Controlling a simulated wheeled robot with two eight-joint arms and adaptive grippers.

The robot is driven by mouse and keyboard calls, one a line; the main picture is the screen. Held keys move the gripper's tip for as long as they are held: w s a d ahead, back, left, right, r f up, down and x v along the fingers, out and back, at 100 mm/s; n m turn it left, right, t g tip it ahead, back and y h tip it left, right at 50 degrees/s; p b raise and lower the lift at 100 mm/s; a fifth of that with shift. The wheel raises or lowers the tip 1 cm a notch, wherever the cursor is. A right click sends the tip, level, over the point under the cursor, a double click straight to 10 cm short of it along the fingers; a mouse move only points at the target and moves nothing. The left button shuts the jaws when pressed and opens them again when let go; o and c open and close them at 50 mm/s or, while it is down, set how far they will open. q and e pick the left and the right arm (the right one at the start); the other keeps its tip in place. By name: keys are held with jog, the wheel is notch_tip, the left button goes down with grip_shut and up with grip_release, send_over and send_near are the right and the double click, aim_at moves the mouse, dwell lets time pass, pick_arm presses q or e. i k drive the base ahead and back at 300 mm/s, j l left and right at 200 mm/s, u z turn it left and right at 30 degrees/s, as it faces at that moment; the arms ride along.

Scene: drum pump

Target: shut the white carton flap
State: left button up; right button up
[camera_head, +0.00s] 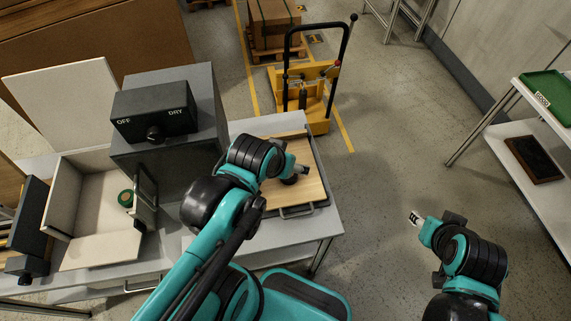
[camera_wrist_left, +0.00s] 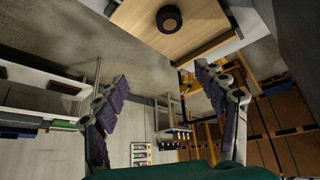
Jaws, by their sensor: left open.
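The white carton (camera_head: 97,205) stands open on the left part of the bench in the head view. Its large white flap (camera_head: 62,92) is raised at the back and leans away from the opening. My left gripper (camera_head: 302,169) is well to the right of the carton, above a wooden board. In the left wrist view my left gripper (camera_wrist_left: 163,92) has its fingers spread with nothing between them. My right gripper (camera_head: 415,218) is over the floor right of the bench; its finger opening is too small to make out.
A grey box with an OFF/DRY dial (camera_head: 154,112) stands between the carton and the wooden board (camera_head: 309,184). A yellow pallet truck (camera_head: 303,88) is behind the bench. Open floor lies to the right.

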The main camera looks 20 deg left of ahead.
aim_at(124, 245)
jog(key=k+u, duration=0.3)
jog(key=k+j+u, duration=0.1)
jog(key=k+u, duration=0.2)
jog(key=u, duration=1.65)
jog(key=k+z, duration=0.35)
jog(key=k, duration=0.6)
